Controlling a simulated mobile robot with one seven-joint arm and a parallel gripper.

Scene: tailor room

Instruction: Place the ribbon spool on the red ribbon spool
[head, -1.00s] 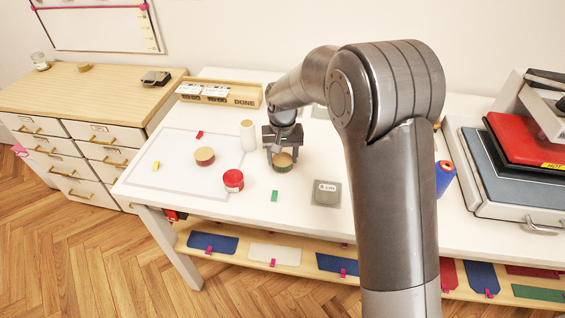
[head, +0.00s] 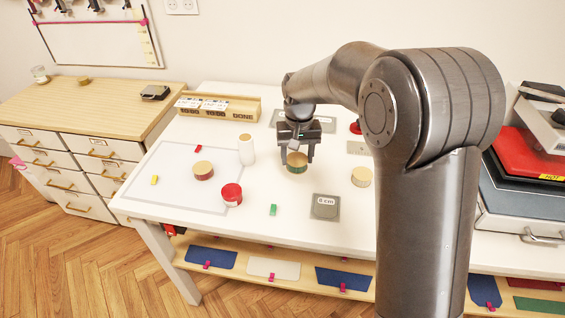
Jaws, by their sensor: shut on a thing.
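My gripper (head: 297,152) points down over the middle of the white table and is shut on a dark green ribbon spool (head: 297,168) with a tan top. The spool is upright between the fingers; whether its base clears the table is hard to tell. The red ribbon spool (head: 232,198) stands upright on the table, to the left of and nearer than my gripper, with nothing on top of it. The two spools are well apart.
A brown-red spool with a wooden top (head: 203,173) and a white cylinder (head: 247,151) stand left of my gripper. A pale yellow spool (head: 362,178) stands right. A green block (head: 273,210) and a "6 cm" plate (head: 326,207) lie in front. A wooden tray (head: 252,100) is behind.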

